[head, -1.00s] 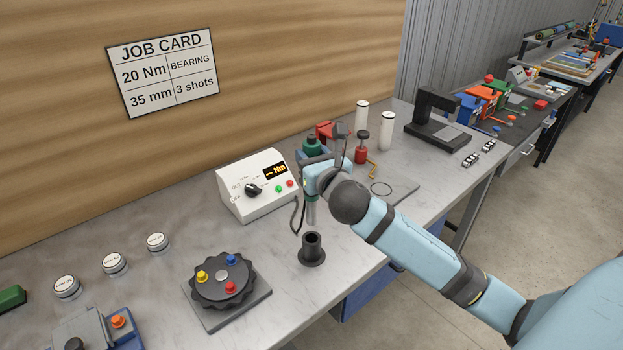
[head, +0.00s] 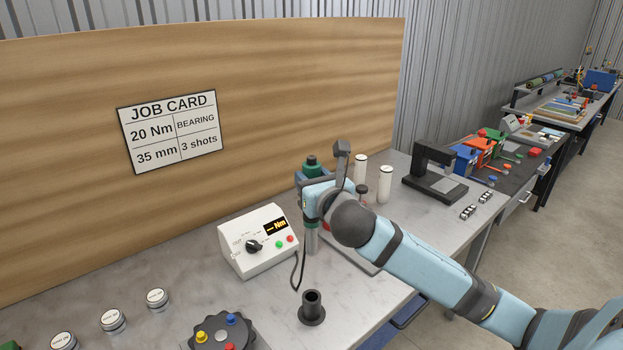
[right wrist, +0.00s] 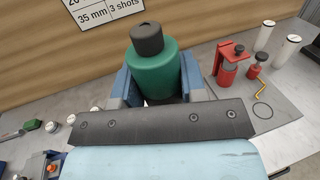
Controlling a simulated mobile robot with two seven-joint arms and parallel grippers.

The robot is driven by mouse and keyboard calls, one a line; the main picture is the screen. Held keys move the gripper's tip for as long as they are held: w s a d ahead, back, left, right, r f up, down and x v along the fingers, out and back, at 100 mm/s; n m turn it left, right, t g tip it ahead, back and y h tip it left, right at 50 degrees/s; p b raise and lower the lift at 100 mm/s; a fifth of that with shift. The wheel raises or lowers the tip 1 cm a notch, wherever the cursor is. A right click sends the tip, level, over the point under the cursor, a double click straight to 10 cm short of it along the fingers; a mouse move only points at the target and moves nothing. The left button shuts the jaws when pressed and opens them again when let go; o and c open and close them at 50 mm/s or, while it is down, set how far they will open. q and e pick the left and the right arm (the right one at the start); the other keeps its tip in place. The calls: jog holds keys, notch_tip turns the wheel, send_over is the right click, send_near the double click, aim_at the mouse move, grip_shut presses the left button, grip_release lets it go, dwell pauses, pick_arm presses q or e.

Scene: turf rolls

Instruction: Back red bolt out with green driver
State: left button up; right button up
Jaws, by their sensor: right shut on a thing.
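The green driver (head: 312,168) is held upright by my right gripper (head: 313,195), which is shut around its green body. In the right wrist view the green driver (right wrist: 156,68) with its black cap sits between the blue jaws (right wrist: 155,85). Its grey shaft points down, clear above the black holder (head: 312,306). The red bolt (head: 234,347) is on the dark round hub (head: 220,330), at the head view's bottom edge and partly cut off. The hub also carries a yellow bolt (head: 201,337) and a blue bolt (head: 231,317). My left gripper is not in view.
The white torque controller (head: 257,242) stands left of the driver, with a dark cable hanging nearby. White-topped pots (head: 157,299) line the bench's left. A red press-like tool (right wrist: 230,68) and white cylinders (head: 384,184) are behind the arm. Bench between holder and controller is clear.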

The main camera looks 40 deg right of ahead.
aim_at(311, 164)
jog(key=shift+r+p, duration=0.75)
jog(key=shift+r, duration=2.35)
jog(key=shift+f, duration=0.1)
